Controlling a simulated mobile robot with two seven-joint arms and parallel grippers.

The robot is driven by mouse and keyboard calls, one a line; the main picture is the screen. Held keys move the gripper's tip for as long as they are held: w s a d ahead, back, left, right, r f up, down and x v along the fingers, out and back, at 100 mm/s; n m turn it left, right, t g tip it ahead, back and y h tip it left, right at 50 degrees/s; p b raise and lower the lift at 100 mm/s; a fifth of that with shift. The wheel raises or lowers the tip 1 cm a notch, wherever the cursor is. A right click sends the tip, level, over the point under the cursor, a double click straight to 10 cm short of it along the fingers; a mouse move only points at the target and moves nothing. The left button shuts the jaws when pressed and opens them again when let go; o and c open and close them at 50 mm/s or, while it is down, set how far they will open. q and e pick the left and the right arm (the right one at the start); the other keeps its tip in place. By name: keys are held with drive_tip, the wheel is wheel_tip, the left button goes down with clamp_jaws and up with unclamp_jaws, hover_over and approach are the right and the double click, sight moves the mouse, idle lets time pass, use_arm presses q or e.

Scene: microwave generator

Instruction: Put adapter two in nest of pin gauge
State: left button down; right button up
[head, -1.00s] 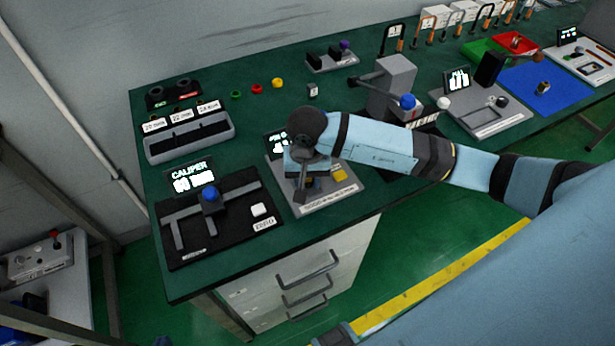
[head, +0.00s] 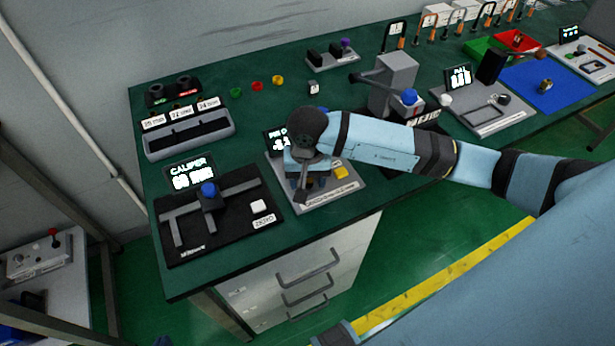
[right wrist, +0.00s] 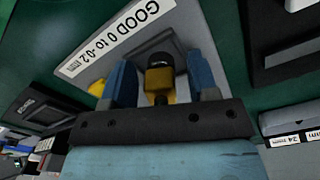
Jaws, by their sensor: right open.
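The pin gauge (head: 338,193) is a grey plate with a small display (head: 275,143) on the green bench. My right gripper (head: 306,184) points down over it and hides most of its middle, nest included. In the right wrist view my right gripper (right wrist: 162,82) is open, a blue finger on each side of a small piece with a black top and dark yellow body (right wrist: 160,75). I cannot tell whether this piece is adapter two, or whether it is seated in the nest. My left gripper is not in view.
A caliper station (head: 228,215) with a blue knob stands left of the pin gauge. A slotted grey tray (head: 220,130) is behind it. A lever press (head: 395,85) stands to the right. Red, green and yellow caps (head: 256,86) lie at the back.

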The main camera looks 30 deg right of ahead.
drive_tip(key=shift+r+p, duration=0.35)
drive_tip(key=shift+r, duration=0.05)
wheel_tip(320, 180, up, 11)
drive_tip(key=p, duration=0.5)
drive_tip(key=shift+r, duration=0.7)
